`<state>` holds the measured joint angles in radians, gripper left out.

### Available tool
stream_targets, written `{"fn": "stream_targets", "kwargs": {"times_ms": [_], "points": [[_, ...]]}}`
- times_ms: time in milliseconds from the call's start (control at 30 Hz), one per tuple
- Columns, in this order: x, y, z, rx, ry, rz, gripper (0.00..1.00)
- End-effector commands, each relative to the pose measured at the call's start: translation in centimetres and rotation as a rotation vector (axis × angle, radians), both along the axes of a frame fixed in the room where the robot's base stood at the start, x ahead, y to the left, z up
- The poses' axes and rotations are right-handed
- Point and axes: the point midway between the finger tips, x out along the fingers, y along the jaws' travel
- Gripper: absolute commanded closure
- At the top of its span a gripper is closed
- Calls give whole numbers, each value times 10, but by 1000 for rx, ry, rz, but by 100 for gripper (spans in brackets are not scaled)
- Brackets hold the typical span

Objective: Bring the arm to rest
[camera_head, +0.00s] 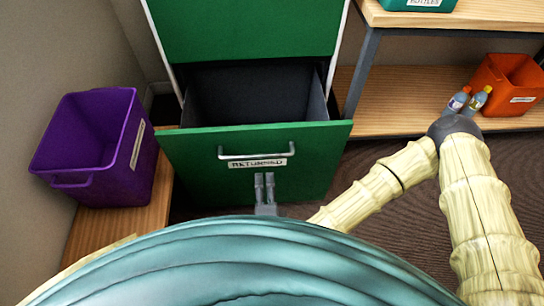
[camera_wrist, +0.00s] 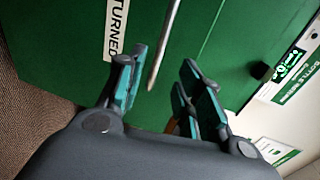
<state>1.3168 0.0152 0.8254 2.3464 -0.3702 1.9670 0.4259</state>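My gripper (camera_head: 264,188) is in front of the green drawer front (camera_head: 315,160), just below its "RETURNED" label. In the wrist view, my gripper (camera_wrist: 162,82) has its two fingers apart with nothing held between them. The metal drawer handle (camera_head: 256,155) is above the fingertips; it also shows in the wrist view (camera_wrist: 166,42), beyond the gap between the fingers. The handle looks clear of the fingers, but the exact distance is hard to tell. The drawer stands pulled out, and the visible part of its dark inside (camera_head: 250,95) looks empty.
A purple bin (camera_head: 135,165) stands on a wooden surface (camera_head: 150,200) at left. At right, a shelf (camera_head: 400,105) holds an orange bin (camera_head: 515,75) and two small bottles (camera_head: 468,101). A green container (camera_head: 420,4) is on the upper shelf. My jointed arm passes in front of the shelf.

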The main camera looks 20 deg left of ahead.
Motion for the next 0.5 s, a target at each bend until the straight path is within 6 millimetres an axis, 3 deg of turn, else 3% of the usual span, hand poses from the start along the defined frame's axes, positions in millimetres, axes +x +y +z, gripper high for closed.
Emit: {"fn": "stream_targets", "kwargs": {"times_ms": [300,367,500], "points": [[-1,-1,-5,-24,3,21,65],[-3,-4,-15,-64,8,56,65],[-14,-22,-55,-239,42,204,65]]}}
